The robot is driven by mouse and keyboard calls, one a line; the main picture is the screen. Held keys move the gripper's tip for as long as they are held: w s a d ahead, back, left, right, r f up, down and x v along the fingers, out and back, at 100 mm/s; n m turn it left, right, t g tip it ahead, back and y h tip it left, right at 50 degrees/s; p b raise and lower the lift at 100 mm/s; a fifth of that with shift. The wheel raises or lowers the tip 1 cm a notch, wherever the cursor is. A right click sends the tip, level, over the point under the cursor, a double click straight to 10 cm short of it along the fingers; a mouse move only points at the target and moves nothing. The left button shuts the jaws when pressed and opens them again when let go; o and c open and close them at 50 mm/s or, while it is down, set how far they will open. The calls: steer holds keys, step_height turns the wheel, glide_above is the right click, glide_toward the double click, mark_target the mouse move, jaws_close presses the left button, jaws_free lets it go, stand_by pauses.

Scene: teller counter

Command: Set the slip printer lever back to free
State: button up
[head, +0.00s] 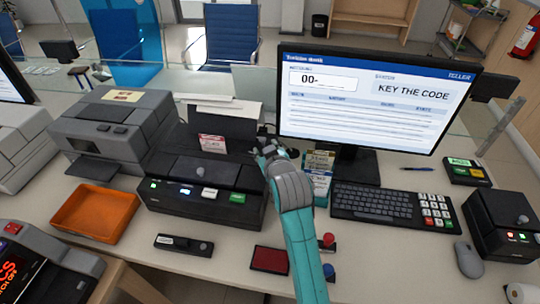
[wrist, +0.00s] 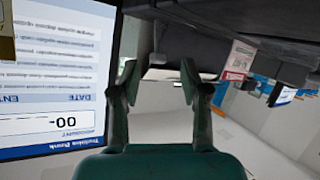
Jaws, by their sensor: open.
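The slip printer (head: 205,185) is the black machine in the middle of the counter in the head view, with white paper standing at its top and lit buttons on its front. In the wrist view its dark body (wrist: 225,40) fills the upper right, turned upside down. My gripper (head: 268,153) is at the printer's upper right side in the head view. In the wrist view my gripper (wrist: 160,75) has its two fingers apart. A small dark piece (wrist: 157,58) shows between the fingertips; I cannot tell whether it is the lever or whether a finger touches it.
The monitor (head: 370,100) stands close to the right of my gripper, reading KEY THE CODE. A card holder (head: 318,175), keyboard (head: 390,203), red ink pad (head: 269,260) and stamps (head: 327,241) are near my arm. An orange tray (head: 67,232) lies left of the printer.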

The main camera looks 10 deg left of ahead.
steer(key=v, duration=0.4)
steer(key=shift+s+r, duration=0.1)
steer(key=shift+s, duration=0.25)
